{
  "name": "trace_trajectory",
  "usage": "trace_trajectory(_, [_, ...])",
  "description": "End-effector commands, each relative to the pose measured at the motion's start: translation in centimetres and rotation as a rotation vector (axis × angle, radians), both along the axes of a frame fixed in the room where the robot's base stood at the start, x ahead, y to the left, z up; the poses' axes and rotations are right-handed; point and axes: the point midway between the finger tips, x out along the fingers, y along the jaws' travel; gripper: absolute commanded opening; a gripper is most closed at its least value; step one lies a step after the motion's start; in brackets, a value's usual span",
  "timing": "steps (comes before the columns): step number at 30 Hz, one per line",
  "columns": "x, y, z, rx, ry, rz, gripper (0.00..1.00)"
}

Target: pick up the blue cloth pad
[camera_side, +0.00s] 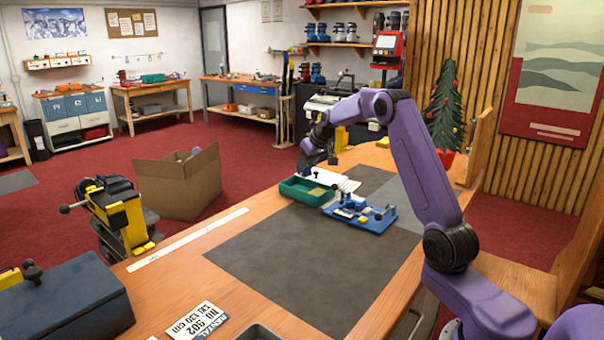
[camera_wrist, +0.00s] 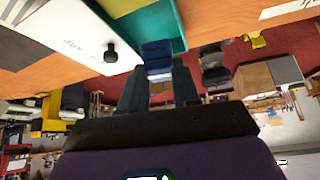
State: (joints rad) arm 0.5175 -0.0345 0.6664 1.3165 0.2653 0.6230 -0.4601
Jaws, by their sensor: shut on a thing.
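The blue cloth pad (camera_wrist: 156,54) shows in the wrist view as a small dark blue block at the fingertips. My gripper (camera_wrist: 158,78) is shut on it, with one dark finger on each side. In the side view my gripper (camera_side: 318,162) hangs above the back part of the bench, over the area of the green tray (camera_side: 290,189). The pad cannot be made out clearly there. In the wrist view the green tray (camera_wrist: 178,44) lies just beyond the pad; I cannot tell whether they touch.
A white flat-topped thing (camera_side: 343,183) stands beside the tray, and a blue fixture with knobs (camera_side: 374,219) is in front of it. The dark mat (camera_side: 310,262) is mostly clear. A yellow-black machine (camera_side: 122,212) and a cardboard box (camera_side: 178,184) stand to the left.

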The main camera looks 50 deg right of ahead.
Motion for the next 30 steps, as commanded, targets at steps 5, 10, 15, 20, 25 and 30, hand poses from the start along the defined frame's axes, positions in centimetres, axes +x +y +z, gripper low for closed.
trace_trajectory(5, [-3.0, 1.4, 2.2, 0.0, -0.001, 0.0, 0.01])
trace_trajectory(10, [-5.6, 2.6, 3.5, -0.002, -0.002, 0.0, 0.01])
trace_trajectory(15, [-7.5, 3.6, 4.4, -0.001, -0.002, -0.001, 0.01])
trace_trajectory(20, [-8.5, 4.0, 4.8, 0.0, 0.0, 0.0, 0.01])
trace_trajectory(25, [-8.9, 4.2, 5.0, 0.0, 0.0, 0.0, 0.01])
trace_trajectory(30, [-8.9, 4.3, 5.0, 0.0, 0.0, 0.0, 0.01])
